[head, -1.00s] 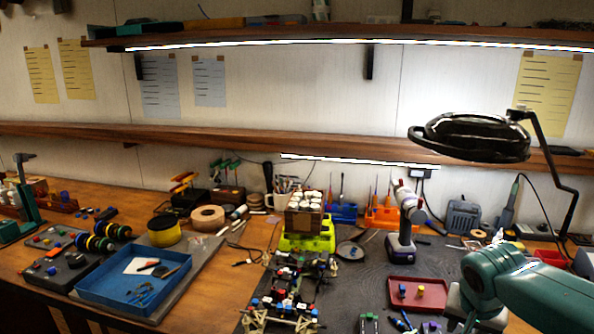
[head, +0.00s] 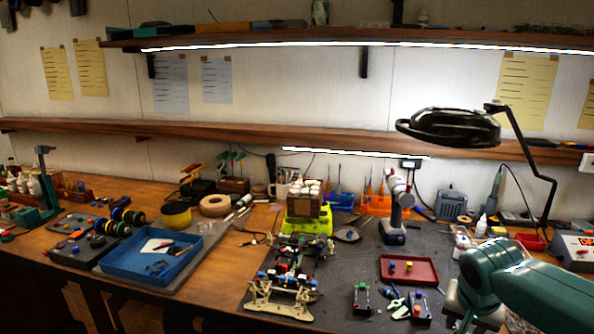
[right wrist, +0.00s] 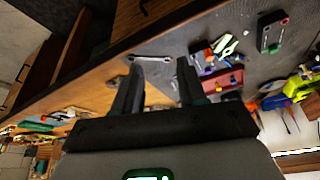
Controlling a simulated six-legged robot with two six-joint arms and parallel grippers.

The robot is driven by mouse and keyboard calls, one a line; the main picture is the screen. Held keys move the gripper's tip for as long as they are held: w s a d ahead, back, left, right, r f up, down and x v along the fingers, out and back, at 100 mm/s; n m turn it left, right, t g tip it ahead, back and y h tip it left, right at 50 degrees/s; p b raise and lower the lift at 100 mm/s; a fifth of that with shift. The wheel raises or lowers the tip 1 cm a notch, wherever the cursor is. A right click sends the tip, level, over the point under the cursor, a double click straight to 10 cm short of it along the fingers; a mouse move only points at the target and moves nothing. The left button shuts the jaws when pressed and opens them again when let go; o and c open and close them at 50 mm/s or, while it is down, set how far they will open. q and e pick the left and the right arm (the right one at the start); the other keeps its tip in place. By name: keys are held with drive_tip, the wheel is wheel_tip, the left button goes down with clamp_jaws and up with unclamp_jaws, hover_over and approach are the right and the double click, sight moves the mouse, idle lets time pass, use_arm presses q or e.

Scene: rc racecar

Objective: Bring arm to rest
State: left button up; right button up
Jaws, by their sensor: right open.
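My right arm (head: 530,285) is a teal arm at the lower right of the head view, over the right part of the bench. Its gripper is out of that view. In the right wrist view my right gripper (right wrist: 160,80) has its two dark fingers apart with nothing between them. It is near the bench's front edge, and the bench top shows beyond the fingers. A wrench-like metal tool (right wrist: 150,58) lies just past the left finger. My left gripper is in neither view.
An RC car chassis (head: 287,275) lies on the dark mat. A red tray (head: 408,268) and small tools sit near my right arm. A blue tray (head: 120,268) is at left. A black lamp (head: 450,127) hangs over the right side. A shelf spans the wall.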

drive_tip(key=s+a+f+n+g+y, duration=0.1)
drive_tip(key=s+a+f, duration=0.1)
drive_tip(key=a+f, duration=0.35)
drive_tip(key=s+a+f+n+y, duration=0.1)
drive_tip(key=a+f+n+y, duration=0.15)
drive_tip(key=f, duration=0.65)
drive_tip(key=s+a+f+g+y, duration=0.1)
drive_tip(key=s+a+f, duration=0.1)
drive_tip(key=a+f, duration=0.35)
drive_tip(key=s+a+f+y, duration=0.1)
drive_tip(key=s+a+f, duration=0.2)
drive_tip(key=s+f, duration=0.5)
drive_tip(key=s+a+f+n+g+y, duration=0.1)
drive_tip(key=s+a+f, duration=0.3)
drive_tip(key=s+f, duration=0.4)
drive_tip(key=s, duration=0.4)
